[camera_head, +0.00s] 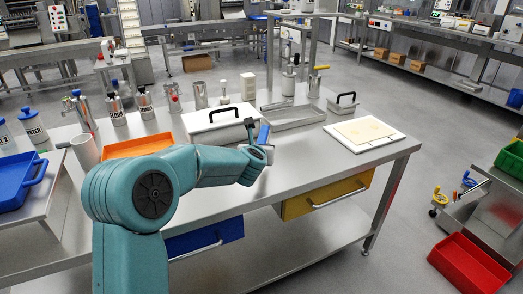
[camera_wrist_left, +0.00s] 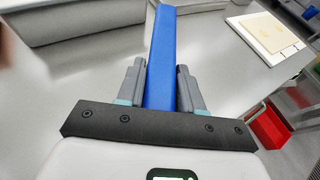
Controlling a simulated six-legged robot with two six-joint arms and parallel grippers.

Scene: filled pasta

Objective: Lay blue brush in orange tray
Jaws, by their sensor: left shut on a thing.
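The blue brush (camera_wrist_left: 161,50) is between the fingers of my left gripper (camera_wrist_left: 162,80) in the wrist view. In the head view a small blue part of the brush (camera_head: 264,131) shows at my left gripper (camera_head: 257,135), above the table's middle. The orange tray (camera_head: 137,146) lies on the table to the left, partly hidden behind my teal left arm. My left gripper is to the right of the tray and apart from it. My right gripper is in neither view.
A lidded steel pan (camera_head: 208,118) stands behind my gripper, with a shallow metal tray (camera_head: 292,117) to its right. A white board (camera_head: 363,133) lies at the table's right. Several canisters line the back. A blue tray (camera_head: 18,184) is far left. The front tabletop is clear.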

